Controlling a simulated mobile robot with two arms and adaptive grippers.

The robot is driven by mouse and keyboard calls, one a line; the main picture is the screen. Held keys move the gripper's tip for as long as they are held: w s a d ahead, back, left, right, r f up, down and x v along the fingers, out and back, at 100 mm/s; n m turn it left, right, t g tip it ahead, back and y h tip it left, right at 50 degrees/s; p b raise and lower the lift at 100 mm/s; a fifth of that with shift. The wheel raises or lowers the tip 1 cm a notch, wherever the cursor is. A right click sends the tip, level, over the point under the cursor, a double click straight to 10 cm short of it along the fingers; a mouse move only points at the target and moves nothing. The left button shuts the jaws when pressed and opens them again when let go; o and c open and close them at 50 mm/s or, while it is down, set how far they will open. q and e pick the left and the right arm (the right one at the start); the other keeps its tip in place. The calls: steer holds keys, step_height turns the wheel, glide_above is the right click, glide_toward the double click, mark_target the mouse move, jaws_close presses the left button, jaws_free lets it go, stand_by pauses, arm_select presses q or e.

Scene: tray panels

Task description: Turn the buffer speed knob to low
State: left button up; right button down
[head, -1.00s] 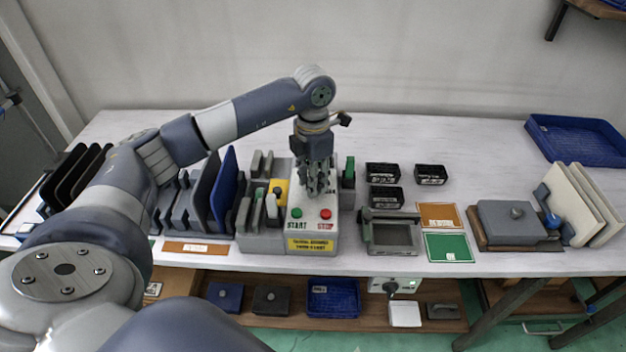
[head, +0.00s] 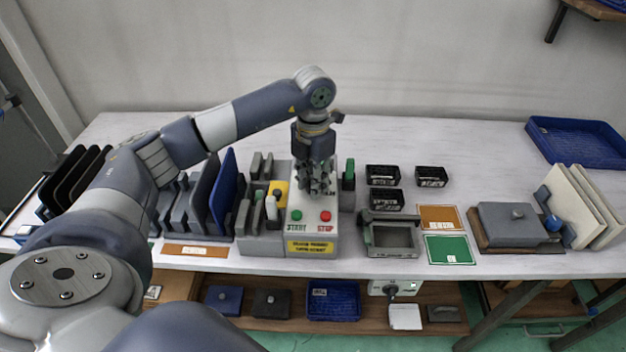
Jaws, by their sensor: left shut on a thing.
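The grey machine (head: 262,240) stands on the white table, with a green START button (head: 297,216), a red STOP button (head: 325,216) and a yellow label on its front. My left gripper (head: 315,188) points straight down over the machine's light panel, behind the two buttons. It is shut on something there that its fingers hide. The buffer speed knob cannot be made out, so I cannot tell its setting from this view. My right gripper is not in view.
Dark and blue panels (head: 222,192) stand upright in a rack left of the machine. Small black bins (head: 383,174) and a grey open-topped fixture (head: 392,252) are to its right. A blue tray (head: 577,140) lies far right. The table's back middle is clear.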

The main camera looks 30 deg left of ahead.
arm_select(q)
steer(key=o, duration=1.1)
steer(key=shift+r, duration=0.15)
step_height(320, 180, up, 12)
steer(key=shift+f, duration=0.15)
